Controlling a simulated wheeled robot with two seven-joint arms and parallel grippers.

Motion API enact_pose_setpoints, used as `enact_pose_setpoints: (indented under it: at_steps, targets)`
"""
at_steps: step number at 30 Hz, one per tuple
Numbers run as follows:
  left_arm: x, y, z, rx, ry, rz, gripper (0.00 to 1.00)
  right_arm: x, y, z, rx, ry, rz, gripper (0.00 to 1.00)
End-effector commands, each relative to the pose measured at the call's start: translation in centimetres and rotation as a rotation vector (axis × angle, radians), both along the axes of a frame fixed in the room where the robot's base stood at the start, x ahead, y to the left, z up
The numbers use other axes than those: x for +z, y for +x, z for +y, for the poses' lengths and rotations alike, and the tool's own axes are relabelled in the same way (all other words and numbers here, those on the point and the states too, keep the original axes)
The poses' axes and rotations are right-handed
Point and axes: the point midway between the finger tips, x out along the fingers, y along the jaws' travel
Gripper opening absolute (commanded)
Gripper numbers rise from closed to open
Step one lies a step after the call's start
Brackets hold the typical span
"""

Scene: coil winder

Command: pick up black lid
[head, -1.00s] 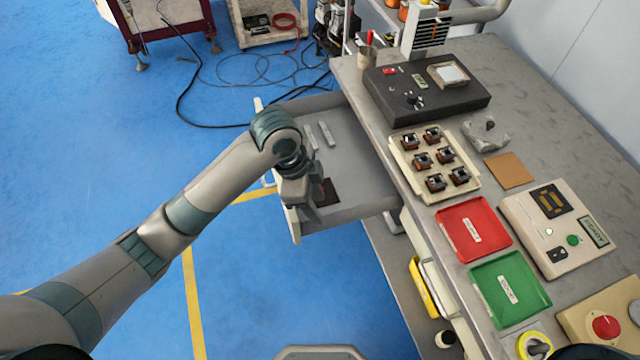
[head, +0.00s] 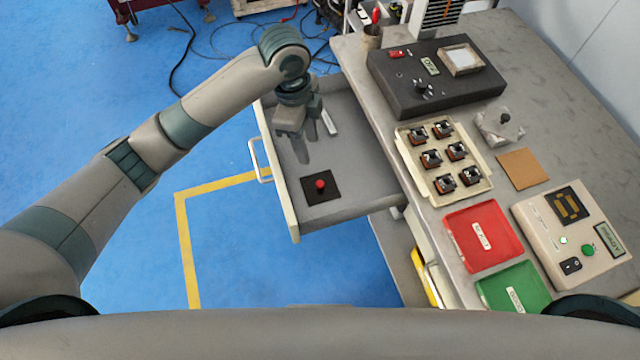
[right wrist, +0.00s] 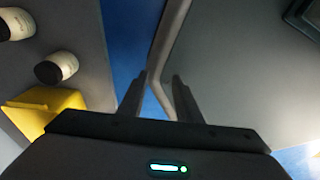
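The black lid (head: 330,194) is a flat dark square with a red knob, lying in the near end of the open grey drawer (head: 355,206). It is fully visible in the head view. My left gripper (head: 307,146) points down over the drawer, farther back than the lid and apart from it. Its fingers look spread, with nothing between them. My right gripper (right wrist: 160,95) shows in the right wrist view with its two fingers apart and empty.
A light bar (head: 329,120) lies in the drawer beside my left gripper. The bench to the right holds a parts tray (head: 484,186), a red tray (head: 512,250), a green tray (head: 537,284) and a black control box (head: 400,92). Blue floor is clear left of the drawer.

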Motion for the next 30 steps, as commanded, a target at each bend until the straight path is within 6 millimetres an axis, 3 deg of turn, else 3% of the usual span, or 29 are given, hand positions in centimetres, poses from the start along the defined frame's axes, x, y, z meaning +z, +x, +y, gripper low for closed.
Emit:
enact_pose_setpoints:
  at_steps: [8, 14, 24, 30]
  targets:
    - [-2.3, -0.2, -0.3, 0.0, 0.001, 0.005, 0.4, 0.2, -1.4, -0.5, -0.002, -0.009, 0.033, 0.31]
    - [-5.7, -0.3, -0.7, 0.001, 0.001, 0.005, 0.4, 0.8, -2.4, -0.8, -0.003, -0.015, 0.055, 0.31]
    - [-11.1, -0.4, -1.4, 0.001, 0.002, 0.002, 0.4, 1.8, -2.2, -0.8, -0.003, -0.014, 0.052, 0.31]
    - [-12.1, -0.4, -1.5, 0.0, 0.0, 0.001, 0.4, 1.9, -2.2, -0.8, -0.003, -0.014, 0.051, 0.31]
